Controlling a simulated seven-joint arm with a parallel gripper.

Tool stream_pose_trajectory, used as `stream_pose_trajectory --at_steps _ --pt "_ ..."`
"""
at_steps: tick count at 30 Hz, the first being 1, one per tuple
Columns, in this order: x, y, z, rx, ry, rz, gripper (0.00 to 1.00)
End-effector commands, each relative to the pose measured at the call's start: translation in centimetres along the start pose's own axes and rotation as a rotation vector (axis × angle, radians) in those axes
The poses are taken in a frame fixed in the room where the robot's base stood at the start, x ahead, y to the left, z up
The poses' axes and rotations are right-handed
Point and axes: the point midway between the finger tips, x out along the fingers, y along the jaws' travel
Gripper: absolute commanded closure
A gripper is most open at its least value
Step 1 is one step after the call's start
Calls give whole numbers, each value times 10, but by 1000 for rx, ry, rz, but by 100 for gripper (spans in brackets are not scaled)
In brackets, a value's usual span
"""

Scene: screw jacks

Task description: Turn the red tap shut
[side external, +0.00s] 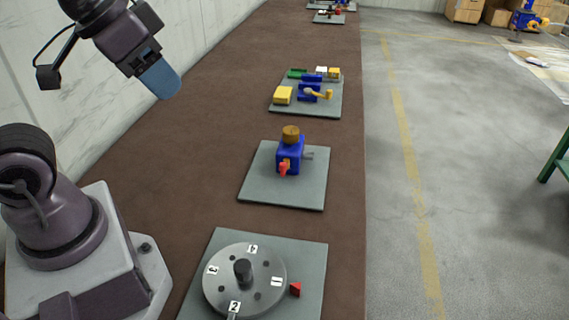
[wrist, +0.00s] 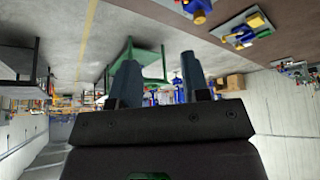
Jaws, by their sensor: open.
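The red tap (side external: 284,168) is on the front of a blue body (side external: 292,152) with a brown round knob (side external: 291,133) on top and a grey stub at its right. This unit stands on a grey-green plate (side external: 258,190) in the middle of the brown bench. My gripper (side external: 166,84) is raised above the bench, left of and well apart from the tap. In the wrist view my gripper (wrist: 160,72) shows two separated fingers with nothing between them. The red tap cannot be made out in the wrist view.
A nearer plate holds a grey numbered disc (side external: 218,284) and a small red wedge (side external: 295,289). A farther plate carries yellow, blue and green blocks (side external: 310,90). The bench's right edge drops to the floor. A wall runs along the left.

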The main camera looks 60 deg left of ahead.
Motion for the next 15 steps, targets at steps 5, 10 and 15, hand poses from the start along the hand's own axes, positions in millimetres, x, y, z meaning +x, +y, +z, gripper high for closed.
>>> stream_pose_trajectory --at_steps 5,10,15 --pt "6 -6 2 -29 -33 -16 58" --pt "36 -17 -4 -46 -184 -72 58" --pt "76 -29 -25 77 -351 -105 58"
